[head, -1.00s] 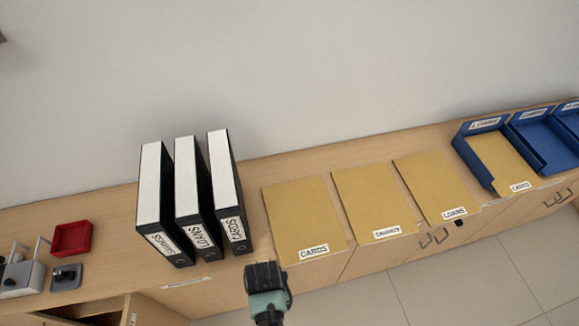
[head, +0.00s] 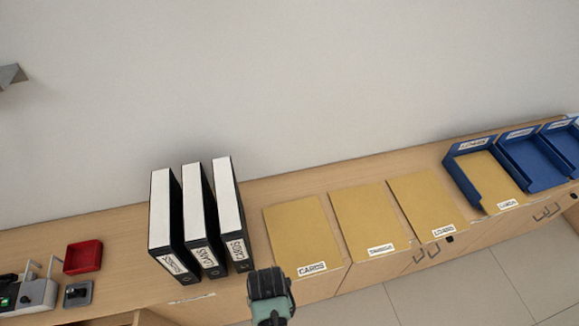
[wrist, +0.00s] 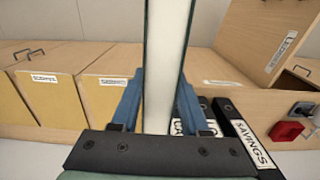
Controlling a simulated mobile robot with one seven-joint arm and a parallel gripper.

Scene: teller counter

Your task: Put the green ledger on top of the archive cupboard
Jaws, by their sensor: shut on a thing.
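My gripper (head: 268,283) shows at the bottom middle of the head view, in front of the counter edge, just below the binders and the folder marked CARDS. In the wrist view its two blue fingers (wrist: 160,95) are shut on an upright, slab-like thing, which I take to be the green ledger (wrist: 168,55). It shows a white page edge between thin dark green covers, and its top runs out of the picture. The ledger cannot be made out in the head view. I cannot tell for sure which piece of furniture is the archive cupboard.
Several black-and-white binders (head: 199,220) stand on the counter (head: 120,228). Tan folders (head: 305,235) lie right of them, then blue trays (head: 485,175). A red tray (head: 83,257) is at left. A slanted wooden panel with a label (wrist: 265,35) rises at upper right in the wrist view.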

